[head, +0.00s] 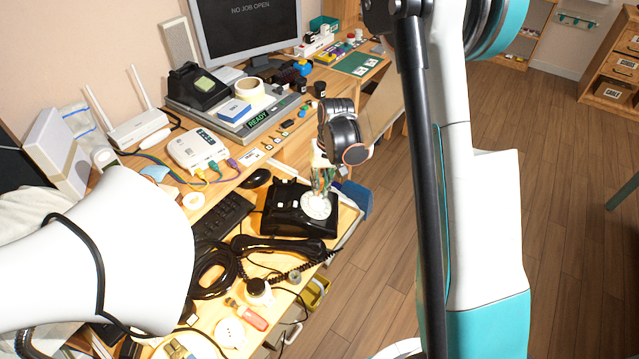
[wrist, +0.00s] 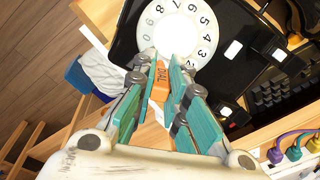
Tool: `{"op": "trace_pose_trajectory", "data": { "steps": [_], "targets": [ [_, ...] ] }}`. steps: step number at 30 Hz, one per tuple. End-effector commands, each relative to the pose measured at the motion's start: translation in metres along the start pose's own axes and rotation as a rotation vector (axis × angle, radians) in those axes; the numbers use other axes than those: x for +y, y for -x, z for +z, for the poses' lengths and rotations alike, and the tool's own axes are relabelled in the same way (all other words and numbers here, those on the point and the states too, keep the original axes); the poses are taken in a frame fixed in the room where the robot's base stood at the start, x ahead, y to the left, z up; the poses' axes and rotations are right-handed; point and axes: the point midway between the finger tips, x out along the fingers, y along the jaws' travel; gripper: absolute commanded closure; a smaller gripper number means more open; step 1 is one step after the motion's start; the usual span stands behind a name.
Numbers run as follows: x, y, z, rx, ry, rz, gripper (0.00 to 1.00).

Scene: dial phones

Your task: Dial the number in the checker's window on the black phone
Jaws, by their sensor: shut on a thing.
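The black phone (head: 287,222) sits on the bench with its white dial (head: 316,206) facing up. Its black handset (head: 285,248) lies off the body, in front of it. In the wrist view the dial (wrist: 172,35) shows digits around a bright blank centre. My gripper (head: 322,186) points down over the dial; in the wrist view its teal fingers (wrist: 162,72) are closed on an orange piece marked DIAL (wrist: 160,88). Its tip is hidden, so I cannot tell if it touches the dial. The grey checker (head: 250,125) behind has a green window (head: 258,119) that appears to read READY.
Coiled black cable (head: 213,275) and a red-handled tool (head: 250,315) lie in front. A white box with coloured plugs (head: 198,150) stands behind. Open floor lies right of the bench.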

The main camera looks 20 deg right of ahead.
Motion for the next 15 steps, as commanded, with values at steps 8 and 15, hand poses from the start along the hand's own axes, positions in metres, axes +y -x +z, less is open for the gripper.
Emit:
{"op": "trace_pose_trajectory", "data": {
  "steps": [8, 15],
  "targets": [
    [0.0078, -0.0028, 0.0039, 0.000, -0.001, 0.000, 0.98],
    [0.0098, -0.0001, 0.0047, 0.000, -0.001, 0.000, 0.98]
  ]
}}
